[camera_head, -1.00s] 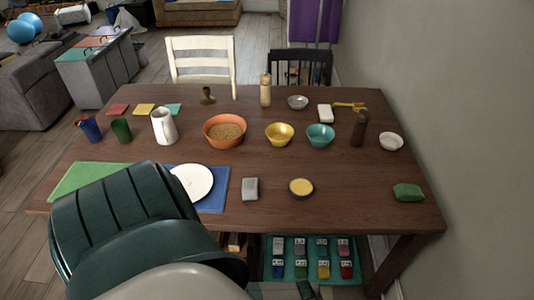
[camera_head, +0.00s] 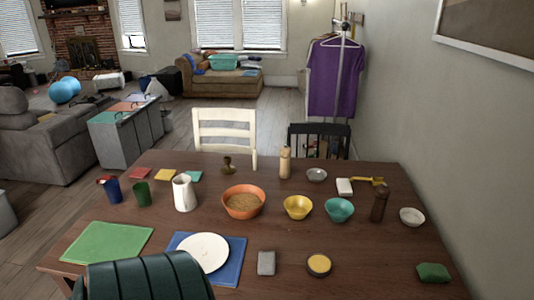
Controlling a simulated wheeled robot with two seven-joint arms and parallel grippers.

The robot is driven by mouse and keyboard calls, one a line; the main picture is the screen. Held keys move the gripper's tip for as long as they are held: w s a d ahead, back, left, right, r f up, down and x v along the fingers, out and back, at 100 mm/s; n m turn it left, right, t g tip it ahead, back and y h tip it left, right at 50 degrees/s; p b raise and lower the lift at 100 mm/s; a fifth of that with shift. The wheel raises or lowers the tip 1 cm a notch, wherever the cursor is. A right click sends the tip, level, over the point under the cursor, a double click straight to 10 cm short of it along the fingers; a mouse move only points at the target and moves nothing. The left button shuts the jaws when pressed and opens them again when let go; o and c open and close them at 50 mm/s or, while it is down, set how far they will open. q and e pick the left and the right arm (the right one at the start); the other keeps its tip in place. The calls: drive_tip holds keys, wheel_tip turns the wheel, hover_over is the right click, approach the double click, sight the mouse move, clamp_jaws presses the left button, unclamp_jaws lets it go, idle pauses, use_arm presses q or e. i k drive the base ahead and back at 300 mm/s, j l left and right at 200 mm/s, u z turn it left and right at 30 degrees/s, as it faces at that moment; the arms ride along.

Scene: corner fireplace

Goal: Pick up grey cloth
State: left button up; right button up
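A small grey, flat, roughly rectangular item (camera_head: 266,262) lies on the brown wooden table (camera_head: 215,284) near its front middle. It is the only small grey piece there that could be the grey cloth, but its material is hard to tell. It lies between the blue mat (camera_head: 232,272) with a white plate (camera_head: 203,252) on its left and a small round pot with a yellow top (camera_head: 319,264) on its right. Nothing covers it. Neither of my grippers shows in the head view.
A dark green ribbed shape (camera_head: 150,278), like a chair back, covers the table's front left. Bowls, a white pitcher (camera_head: 184,192) and bottles stand farther back. A green folded piece (camera_head: 433,272) lies at right. A wall borders the right side.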

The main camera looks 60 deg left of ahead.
sight(266, 260)
drive_tip(key=i+j, duration=0.15)
drive_tip(key=i, duration=0.25)
drive_tip(key=i+j, duration=0.2)
drive_tip(key=i, duration=0.15)
drive_tip(key=i+j, duration=0.15)
drive_tip(key=i, duration=0.25)
drive_tip(key=u, duration=2.75)
drive_tip(key=z, duration=1.1)
drive_tip(key=u, duration=0.15)
